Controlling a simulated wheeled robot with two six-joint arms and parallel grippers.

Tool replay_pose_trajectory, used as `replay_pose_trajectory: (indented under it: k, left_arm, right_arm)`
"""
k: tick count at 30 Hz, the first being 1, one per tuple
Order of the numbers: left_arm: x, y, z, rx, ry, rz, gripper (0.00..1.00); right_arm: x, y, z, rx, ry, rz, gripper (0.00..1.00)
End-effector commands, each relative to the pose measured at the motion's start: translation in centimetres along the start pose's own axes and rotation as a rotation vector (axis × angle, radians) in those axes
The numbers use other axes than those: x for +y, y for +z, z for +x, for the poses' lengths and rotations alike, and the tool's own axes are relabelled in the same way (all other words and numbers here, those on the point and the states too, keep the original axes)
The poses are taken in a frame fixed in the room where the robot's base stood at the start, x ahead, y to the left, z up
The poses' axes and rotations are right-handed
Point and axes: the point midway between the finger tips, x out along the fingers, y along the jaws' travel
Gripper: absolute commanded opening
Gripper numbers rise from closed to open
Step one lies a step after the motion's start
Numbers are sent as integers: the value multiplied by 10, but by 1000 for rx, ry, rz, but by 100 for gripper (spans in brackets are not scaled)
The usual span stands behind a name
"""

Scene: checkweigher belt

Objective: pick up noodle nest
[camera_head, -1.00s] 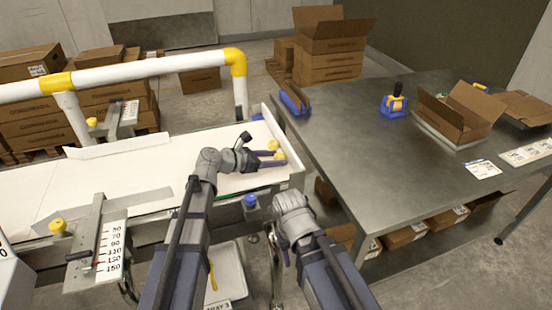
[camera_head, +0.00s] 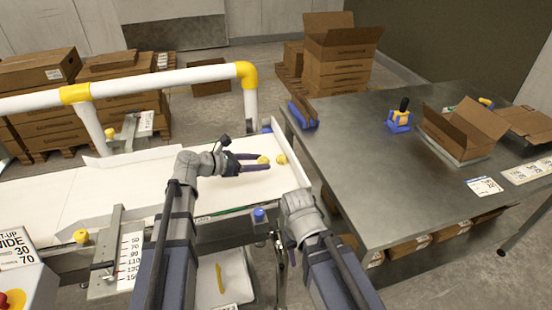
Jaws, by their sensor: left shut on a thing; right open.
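A yellow noodle nest (camera_head: 263,160) is between the fingers of my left gripper (camera_head: 266,161), which is shut on it, over the right end of the white belt (camera_head: 130,180). I cannot tell how high above the belt it is held. A second yellow noodle nest (camera_head: 281,159) is just right of the fingertips, close to the end wall of the belt. My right gripper (camera_head: 292,242) is below the right front corner of the belt, beside the steel table. Its fingers are mostly hidden by my own wrist.
A steel table (camera_head: 350,165) stands at the right with an open carton (camera_head: 462,128), a blue and yellow tool (camera_head: 400,118) and label sheets (camera_head: 484,186). A white pipe rail (camera_head: 165,80) runs behind the belt. A pale tray (camera_head: 212,285) is below the belt's front.

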Motion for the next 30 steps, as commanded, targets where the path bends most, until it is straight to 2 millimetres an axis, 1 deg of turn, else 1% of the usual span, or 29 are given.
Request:
replay_pose_trajectory:
  k: [1,6,9,12,15,19,30]
  left_arm:
    - [4,-6,-16,-1,5,-3,2]
    - [16,-23,-56,0,4,-2,2]
    - [21,-30,-74,0,3,-2,2]
    - [25,-36,-88,0,2,-1,2]
    - [28,-40,-97,0,2,0,2]
    - [29,-43,-104,-1,0,0,2]
    - [30,-44,-107,0,0,0,2]
  right_arm:
    - [0,0,0,0,0,0,50]
    - [0,0,0,0,0,0,50]
    - [0,0,0,0,0,0,50]
    - [0,0,0,0,0,0,50]
    - [0,0,0,0,0,0,50]
    - [0,0,0,0,0,0,50]
    - [0,0,0,0,0,0,50]
